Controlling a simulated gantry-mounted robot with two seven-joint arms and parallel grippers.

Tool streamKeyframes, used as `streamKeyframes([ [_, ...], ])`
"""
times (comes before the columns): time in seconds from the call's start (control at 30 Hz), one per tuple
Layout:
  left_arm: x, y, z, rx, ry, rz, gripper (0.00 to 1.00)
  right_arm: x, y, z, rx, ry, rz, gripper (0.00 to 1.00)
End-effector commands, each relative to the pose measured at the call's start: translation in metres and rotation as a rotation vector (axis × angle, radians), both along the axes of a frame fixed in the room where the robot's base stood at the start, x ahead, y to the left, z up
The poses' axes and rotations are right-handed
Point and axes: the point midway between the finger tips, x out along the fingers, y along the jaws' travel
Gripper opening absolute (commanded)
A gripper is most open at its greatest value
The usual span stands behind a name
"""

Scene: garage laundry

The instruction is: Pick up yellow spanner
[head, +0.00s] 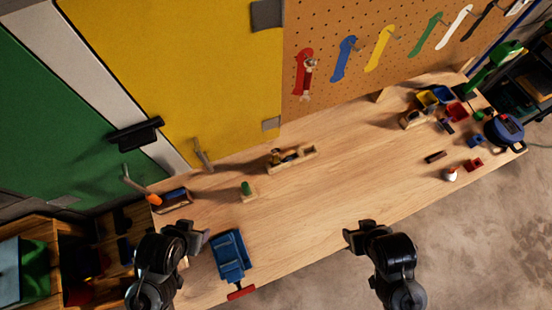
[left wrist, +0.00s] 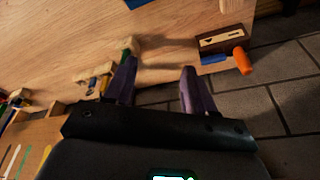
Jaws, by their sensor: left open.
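A yellow spanner shape (head: 379,48) is on the pegboard (head: 335,25) at the top of the head view, between a blue and a green one. I cannot tell whether it is a hanging tool or a painted outline. My left gripper (head: 193,238) is over the front left of the bench, far from the yellow shape. In the left wrist view its two fingers (left wrist: 160,75) are apart with nothing between them. My right gripper (head: 360,236) is by the front edge of the bench, also far from the yellow shape; its jaw gap is unclear.
A blue vise (head: 230,257) is near the left gripper. A wooden plane (head: 291,157), a green-topped block (head: 247,190) and an orange-handled tool (head: 154,198) lie on the bench (head: 350,165). Small bins (head: 443,94) crowd its right end. The bench middle is clear.

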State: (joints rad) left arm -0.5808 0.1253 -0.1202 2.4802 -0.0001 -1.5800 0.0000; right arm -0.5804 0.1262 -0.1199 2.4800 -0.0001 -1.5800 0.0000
Motion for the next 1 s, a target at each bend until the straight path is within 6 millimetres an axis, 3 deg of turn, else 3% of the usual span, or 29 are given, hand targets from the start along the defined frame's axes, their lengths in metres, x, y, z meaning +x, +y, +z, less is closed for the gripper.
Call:
streamKeyframes([
  [0.33, 0.000, -0.001, 0.000, -0.004, 0.001, 0.003, 0.55, 0.000, 0.001, 0.000, 0.005, 0.001, -0.003, 0.55],
  [0.5, 0.000, -0.002, 0.000, -0.008, 0.000, 0.006, 0.30, 0.000, 0.002, 0.000, 0.009, 0.000, -0.005, 0.55],
  [0.83, 0.002, -0.001, 0.000, -0.009, -0.007, 0.018, 0.30, 0.000, 0.003, 0.000, 0.010, 0.001, -0.006, 0.55],
  [1.0, 0.024, -0.006, 0.009, -0.049, -0.133, 0.049, 0.30, 0.000, 0.002, 0.000, 0.009, 0.000, -0.005, 0.55],
])
